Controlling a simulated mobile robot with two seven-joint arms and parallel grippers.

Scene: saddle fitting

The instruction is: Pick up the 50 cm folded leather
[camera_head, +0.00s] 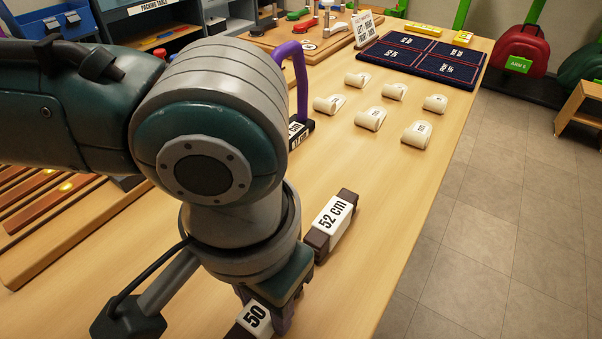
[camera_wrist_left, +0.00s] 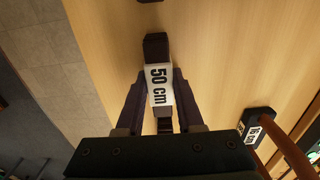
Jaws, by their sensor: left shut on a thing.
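The 50 cm folded leather (camera_head: 255,317) is a dark brown bundle with a white wrap marked 50, at the bottom of the head view and partly hidden by my arm. My left gripper (camera_head: 265,308) comes down over it. In the left wrist view the leather (camera_wrist_left: 158,84) lies lengthwise between the two fingers of my left gripper (camera_wrist_left: 160,92), which are shut on it at its white label. I cannot tell whether it touches the table. My right gripper is not in view.
A similar 52 cm bundle (camera_head: 334,215) lies close by on the wooden table (camera_head: 390,190). A purple loop (camera_head: 300,75) rises from a dark labelled block beyond my arm. Several cream rolls (camera_head: 370,119) and a dark blue mat (camera_head: 446,62) lie farther back. The table's right edge drops to tiled floor.

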